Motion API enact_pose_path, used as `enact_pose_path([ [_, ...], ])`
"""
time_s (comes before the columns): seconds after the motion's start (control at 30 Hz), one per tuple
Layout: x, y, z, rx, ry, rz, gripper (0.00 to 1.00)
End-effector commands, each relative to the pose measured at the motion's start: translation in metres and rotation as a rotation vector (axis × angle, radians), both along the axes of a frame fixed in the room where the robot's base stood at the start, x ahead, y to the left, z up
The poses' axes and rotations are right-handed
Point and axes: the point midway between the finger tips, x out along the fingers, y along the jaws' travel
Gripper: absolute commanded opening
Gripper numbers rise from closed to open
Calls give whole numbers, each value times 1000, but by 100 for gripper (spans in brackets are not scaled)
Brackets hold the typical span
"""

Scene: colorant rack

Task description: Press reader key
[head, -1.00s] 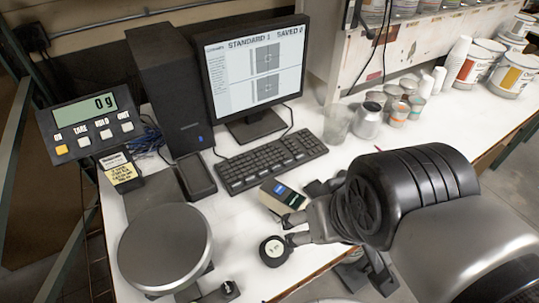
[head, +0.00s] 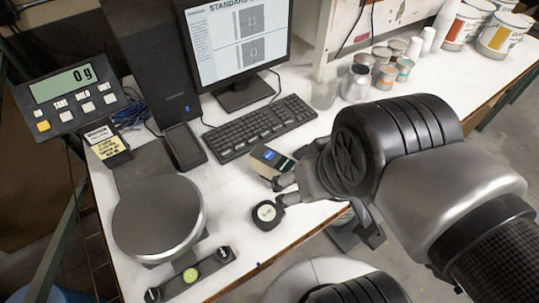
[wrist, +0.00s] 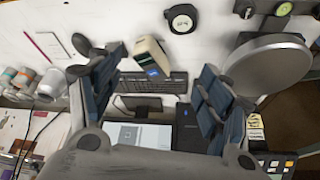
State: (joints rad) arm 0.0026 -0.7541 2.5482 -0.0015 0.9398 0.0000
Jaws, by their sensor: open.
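The reader (head: 268,160) is a small beige block with a blue-and-white screen and a dark green end. It lies on the white bench in front of the keyboard. It also shows in the wrist view (wrist: 151,56), between my two fingers and beyond them. My gripper (head: 284,192) is open, with its fingertips just in front of the reader's near end. In the wrist view my gripper (wrist: 163,60) has its fingers wide apart with nothing held. I cannot tell whether a fingertip touches the reader. No separate key can be made out on it.
A round black device with a pale face (head: 267,214) stands close by the fingertips. The keyboard (head: 260,128) and monitor (head: 238,45) are behind. The scale pan (head: 157,215) and a strip with knobs (head: 190,275) are left. Cans (head: 384,72) stand at the back right.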

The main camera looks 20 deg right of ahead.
Motion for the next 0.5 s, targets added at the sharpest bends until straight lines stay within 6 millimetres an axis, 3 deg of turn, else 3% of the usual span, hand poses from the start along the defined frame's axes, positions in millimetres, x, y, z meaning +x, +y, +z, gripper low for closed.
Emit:
enact_pose_path([
  [0.5,0,0,0,0,0,0,71],
])
